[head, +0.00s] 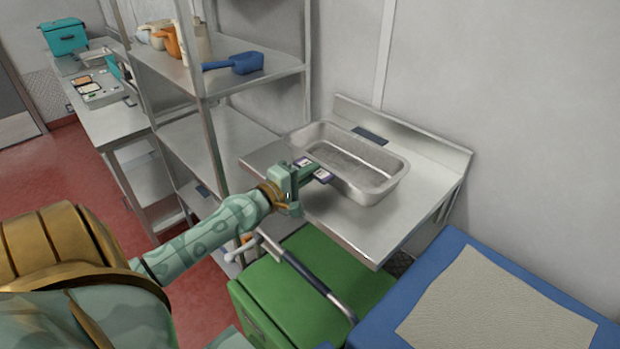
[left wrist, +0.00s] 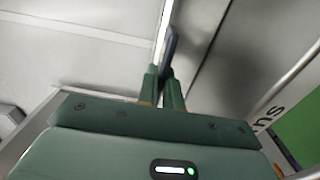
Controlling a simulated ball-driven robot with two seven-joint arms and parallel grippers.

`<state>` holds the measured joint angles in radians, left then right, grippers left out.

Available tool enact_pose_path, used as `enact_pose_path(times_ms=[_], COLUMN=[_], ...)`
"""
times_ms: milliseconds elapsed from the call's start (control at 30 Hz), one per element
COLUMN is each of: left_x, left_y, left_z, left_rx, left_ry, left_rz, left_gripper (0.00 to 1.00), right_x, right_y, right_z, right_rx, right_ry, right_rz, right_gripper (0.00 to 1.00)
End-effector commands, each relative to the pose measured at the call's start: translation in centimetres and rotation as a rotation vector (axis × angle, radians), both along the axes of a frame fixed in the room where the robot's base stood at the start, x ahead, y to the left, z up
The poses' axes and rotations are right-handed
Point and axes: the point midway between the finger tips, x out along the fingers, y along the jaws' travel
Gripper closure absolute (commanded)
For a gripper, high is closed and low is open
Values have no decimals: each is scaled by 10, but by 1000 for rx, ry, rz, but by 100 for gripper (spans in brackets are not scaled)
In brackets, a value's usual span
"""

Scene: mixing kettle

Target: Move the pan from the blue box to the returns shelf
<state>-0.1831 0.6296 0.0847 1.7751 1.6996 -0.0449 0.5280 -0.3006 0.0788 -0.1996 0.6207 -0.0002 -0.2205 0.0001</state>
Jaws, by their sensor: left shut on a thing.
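The pan (head: 372,184) is a deep steel rectangular tray with a dark blue grip on its far rim. It is upright over the steel wall shelf (head: 345,232) and looks to rest on it, though a small gap cannot be ruled out. My left gripper (head: 310,172) is shut on the blue-purple grip at the pan's near-left rim. The left wrist view shows my fingertips (left wrist: 165,88) closed around this narrow dark blue piece. The blue box (head: 445,268), with a beige textured top, is at the lower right, apart from the pan. My right gripper is out of view.
A green box (head: 295,290) with a dark bar handle stands below the shelf. A steel rack (head: 235,80) at left holds a blue scoop (head: 240,63) and jugs. A bench with a teal box (head: 64,36) is farther back. The shelf's front right is bare.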

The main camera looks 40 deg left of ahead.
Motion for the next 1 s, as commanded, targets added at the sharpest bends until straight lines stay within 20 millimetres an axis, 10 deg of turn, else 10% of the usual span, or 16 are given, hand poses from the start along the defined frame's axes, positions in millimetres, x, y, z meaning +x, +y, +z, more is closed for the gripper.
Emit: enact_pose_path(times_ms=[233, 333, 700, 1000], left_x=[0, 0, -1, -61], left_y=[0, 0, 0, 5], left_z=[0, -1, 3, -5], left_rx=[1, 0, 0, 0], left_ry=[-4, 0, 0, 5], left_rz=[0, -1, 0, -1], left_gripper=[100, 71, 71, 71], right_x=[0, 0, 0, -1], right_y=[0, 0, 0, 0], right_z=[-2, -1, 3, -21], right_rx=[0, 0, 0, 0], right_ry=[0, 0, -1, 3], right_rz=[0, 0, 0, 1], right_gripper=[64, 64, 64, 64])
